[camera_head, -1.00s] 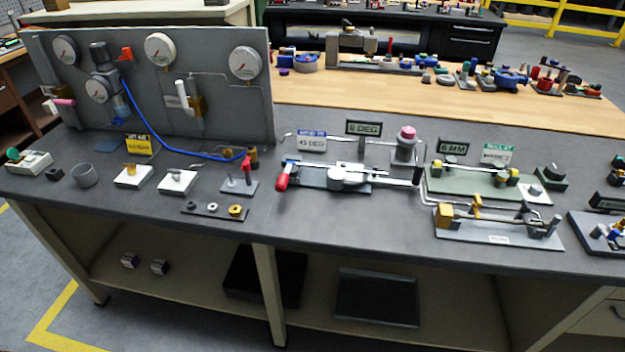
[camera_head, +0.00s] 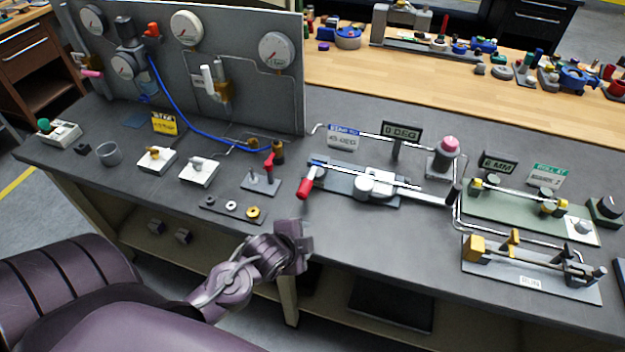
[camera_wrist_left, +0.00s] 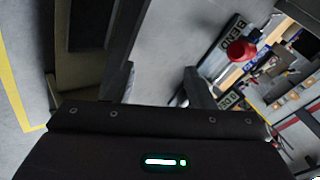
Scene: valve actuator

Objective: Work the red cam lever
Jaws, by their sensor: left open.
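Two red levers stand on the bench, and I cannot tell for sure which is the cam lever. One is a small upright red lever (camera_head: 268,166) on a dark plate. The other is a thick red handle (camera_head: 305,187) at the left end of a grey and silver mechanism (camera_head: 375,185). My left gripper (camera_head: 297,238) is at the bench's front edge, below the red handle and apart from it. In the left wrist view its fingers (camera_wrist_left: 158,85) are spread with nothing between them. A round red end (camera_wrist_left: 241,50) shows beyond the right finger. My right gripper is out of view.
A dark strip with several rings (camera_head: 231,207) lies left of the mechanism. A gauge panel (camera_head: 200,70) with a blue hose stands behind. A green plate fixture (camera_head: 520,208) and a grey fixture (camera_head: 530,270) stand right.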

